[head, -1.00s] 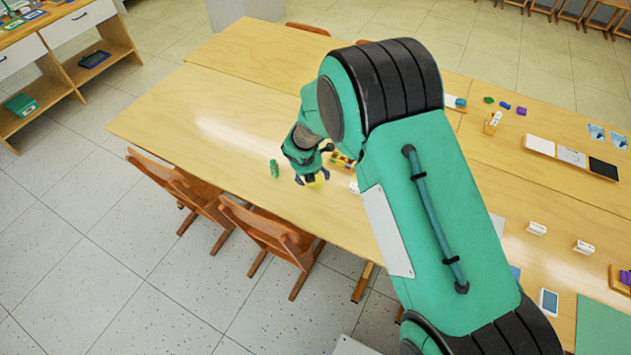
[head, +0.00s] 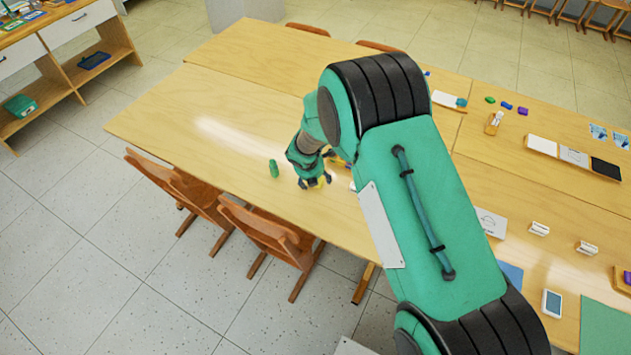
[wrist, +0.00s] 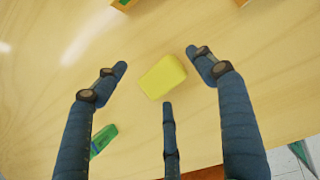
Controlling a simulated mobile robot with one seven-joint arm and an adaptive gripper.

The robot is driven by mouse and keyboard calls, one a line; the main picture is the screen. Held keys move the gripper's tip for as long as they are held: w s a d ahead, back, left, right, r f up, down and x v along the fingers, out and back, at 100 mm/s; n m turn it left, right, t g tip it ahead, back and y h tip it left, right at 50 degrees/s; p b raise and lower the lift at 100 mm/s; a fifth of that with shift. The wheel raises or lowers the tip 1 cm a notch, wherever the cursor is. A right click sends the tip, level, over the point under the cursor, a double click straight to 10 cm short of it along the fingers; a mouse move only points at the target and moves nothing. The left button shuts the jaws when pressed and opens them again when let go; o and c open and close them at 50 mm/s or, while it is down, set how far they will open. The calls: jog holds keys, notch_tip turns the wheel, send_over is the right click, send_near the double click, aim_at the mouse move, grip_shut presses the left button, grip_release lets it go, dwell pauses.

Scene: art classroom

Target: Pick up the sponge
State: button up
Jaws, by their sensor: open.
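The yellow sponge (wrist: 162,77) lies on the wooden table in the wrist view, roughly between the tips of my open gripper (wrist: 158,68). Two blue fingers flank it left and right, and a third finger comes up below it; all look apart from it. In the head view my gripper (head: 316,183) is low over the table's near side. A bit of the yellow sponge (head: 319,182) shows there, mostly hidden by the fingers.
A green object (head: 273,168) lies on the table left of my gripper; it also shows in the wrist view (wrist: 103,140). Wooden chairs (head: 265,233) stand along the near edge. The table's left part is clear.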

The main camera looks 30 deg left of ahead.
jog(key=c, duration=1.1)
jog(key=shift+r, duration=0.15)
jog(key=shift+r+p, duration=0.65)
jog(key=shift+r, duration=0.9)
jog(key=shift+s+d+r, duration=0.15)
jog(key=shift+s+r, duration=0.05)
jog(key=s+d, duration=0.3)
jog(key=s, duration=0.1)
jog(key=s+d, duration=0.3)
jog(key=d, duration=0.1)
jog(key=s+d+r, duration=0.1)
jog(key=s+d, duration=0.2)
jog(key=s, duration=0.1)
jog(key=shift+s+d+r, duration=0.1)
jog(key=shift+s+d, duration=0.05)
jog(key=shift+s, duration=0.15)
